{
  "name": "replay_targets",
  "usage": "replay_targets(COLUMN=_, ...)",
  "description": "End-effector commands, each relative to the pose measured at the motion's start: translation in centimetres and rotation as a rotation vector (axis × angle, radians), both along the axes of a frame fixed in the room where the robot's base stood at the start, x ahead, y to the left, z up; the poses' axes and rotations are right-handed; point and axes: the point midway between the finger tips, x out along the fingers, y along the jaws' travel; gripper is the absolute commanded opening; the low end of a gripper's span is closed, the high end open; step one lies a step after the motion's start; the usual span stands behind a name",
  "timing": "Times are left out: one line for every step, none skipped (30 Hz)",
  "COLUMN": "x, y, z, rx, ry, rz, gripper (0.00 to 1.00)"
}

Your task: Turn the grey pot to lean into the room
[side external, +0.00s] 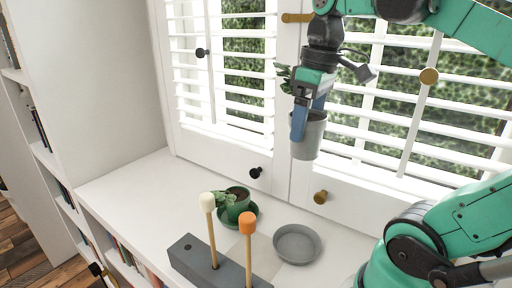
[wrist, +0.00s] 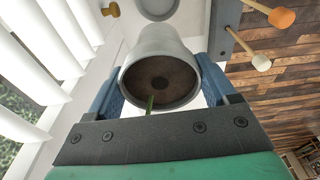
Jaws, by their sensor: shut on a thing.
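The grey pot (side external: 310,137) is held in the air in front of the window shutters, above the white ledge. My gripper (side external: 308,118) is shut on it, with blue fingers on opposite sides of its wall. Green leaves (side external: 284,77) show beside the gripper above the pot. In the wrist view the pot (wrist: 158,48) shows its rim, dark soil and a green stem. The pot looks close to upright in the side view; any small lean is hard to tell. A round grey saucer (side external: 297,245) lies empty on the ledge below; part of it shows in the wrist view (wrist: 158,10).
A green pot with a plant (side external: 238,203) stands on a green saucer (side external: 248,222) left of the grey saucer. A dark grey block (side external: 190,252) holds upright sticks with white and orange heads in front. Shutters with knobs (side external: 320,197) stand close behind the pot.

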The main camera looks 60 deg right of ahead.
Motion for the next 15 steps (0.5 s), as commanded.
replay_targets(x=0.4, y=-0.2, z=-0.9, rx=0.001, ry=0.000, rz=0.012, gripper=0.00)
replay_targets(x=0.7, y=-0.3, z=-1.5, rx=0.000, ry=0.000, rz=0.023, gripper=0.00)
replay_targets(x=1.0, y=-0.5, z=-2.4, rx=0.000, ry=0.000, rz=0.038, gripper=0.00)
replay_targets(x=1.3, y=-0.6, z=-3.3, rx=0.000, ry=0.001, rz=0.053, gripper=0.00)
replay_targets(x=1.5, y=-0.7, z=-4.1, rx=0.000, ry=0.001, rz=0.067, gripper=0.00)
replay_targets(x=1.8, y=-0.8, z=-5.4, rx=-0.001, ry=0.001, rz=0.090, gripper=0.00)
replay_targets(x=1.9, y=-0.9, z=-6.4, rx=-0.001, ry=0.001, rz=0.105, gripper=0.00)
replay_targets(x=2.0, y=-0.9, z=-7.3, rx=-0.001, ry=0.001, rz=0.122, gripper=0.00)
replay_targets(x=2.0, y=-1.0, z=-8.6, rx=0.000, ry=0.001, rz=0.144, gripper=0.00)
replay_targets(x=2.0, y=-1.0, z=-9.5, rx=0.000, ry=0.001, rz=0.159, gripper=0.00)
replay_targets(x=2.0, y=-0.9, z=-10.4, rx=0.000, ry=0.001, rz=0.176, gripper=0.00)
replay_targets(x=1.8, y=-0.9, z=-11.6, rx=0.000, ry=0.001, rz=0.196, gripper=0.00)
replay_targets(x=1.7, y=-0.8, z=-12.4, rx=0.001, ry=0.001, rz=0.211, gripper=0.00)
replay_targets(x=1.5, y=-0.7, z=-13.2, rx=0.001, ry=0.001, rz=0.226, gripper=0.00)
replay_targets(x=1.2, y=-0.6, z=-14.2, rx=0.001, ry=0.000, rz=0.243, gripper=0.00)
